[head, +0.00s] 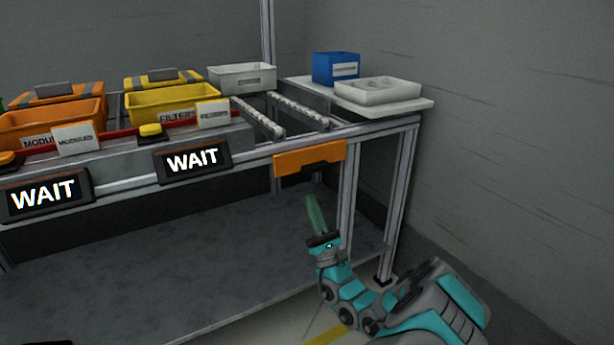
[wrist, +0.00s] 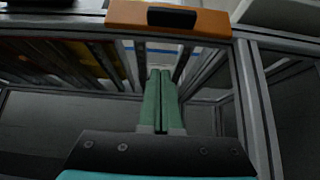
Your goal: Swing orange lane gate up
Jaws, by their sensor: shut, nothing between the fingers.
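The orange lane gate (head: 310,158) hangs down at the front edge of the rack, at the end of the right-hand roller lane. In the wrist view the orange gate (wrist: 185,20) spans the top, with a dark handle or recess (wrist: 172,16) on it. My gripper (head: 311,197) is below the gate and in front of the rack, apart from it. Its green fingers (wrist: 161,73) are together with nothing between them and point toward the area under the gate.
Two WAIT signs (head: 192,161) sit on the front rail to the left. Orange and yellow bins (head: 172,103) stand on the rack. A white tray (head: 378,90) and a blue box (head: 336,67) are at the right. A rack post (head: 348,205) stands right of my gripper.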

